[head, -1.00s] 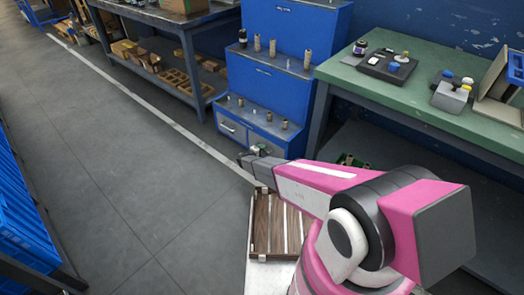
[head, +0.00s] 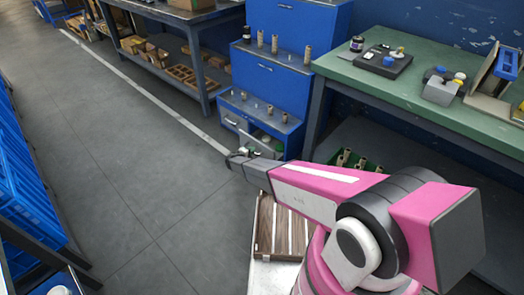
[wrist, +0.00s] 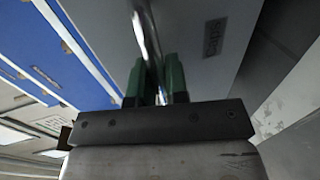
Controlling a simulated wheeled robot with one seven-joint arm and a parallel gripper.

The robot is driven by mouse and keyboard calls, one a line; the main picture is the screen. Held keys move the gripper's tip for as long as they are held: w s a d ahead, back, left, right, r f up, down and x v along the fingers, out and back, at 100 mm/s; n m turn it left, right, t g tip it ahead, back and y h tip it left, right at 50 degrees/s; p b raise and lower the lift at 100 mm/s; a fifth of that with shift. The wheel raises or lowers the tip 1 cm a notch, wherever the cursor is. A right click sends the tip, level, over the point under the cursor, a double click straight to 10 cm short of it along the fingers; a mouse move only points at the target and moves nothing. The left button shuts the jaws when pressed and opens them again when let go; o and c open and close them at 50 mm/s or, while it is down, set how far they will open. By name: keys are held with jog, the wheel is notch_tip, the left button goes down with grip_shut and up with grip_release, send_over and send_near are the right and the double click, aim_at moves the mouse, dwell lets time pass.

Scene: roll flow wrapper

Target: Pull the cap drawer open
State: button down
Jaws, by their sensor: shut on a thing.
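The drawer (head: 250,140) low in the blue cabinet stands partly open, with green and white items (head: 268,143) showing inside it. My gripper (head: 236,156) is at the drawer's front, low to the floor, and my arm hides part of the drawer. In the wrist view my gripper (wrist: 154,72) has its green fingers shut on a shiny metal handle bar (wrist: 149,30). The grey drawer front (wrist: 205,65) beside it bears a small dark label (wrist: 214,37), too blurred to read.
A green-topped bench (head: 400,92) stands at right, a dark shelf table (head: 190,50) behind left. Blue crates (head: 25,205) line the left edge. Grey floor (head: 130,170) between is clear.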

jog(key=f+v, duration=0.3)
jog(key=v, duration=1.2)
jog(key=shift+s+a, duration=0.35)
jog(key=shift+s, duration=0.25)
jog(key=shift+f, duration=0.15)
jog(key=c, duration=1.1)
grip_release()
jog(key=shift+c, duration=0.2)
jog(key=v, duration=1)
jog(key=shift+s+a, duration=0.25)
jog(key=shift+s, duration=0.05)
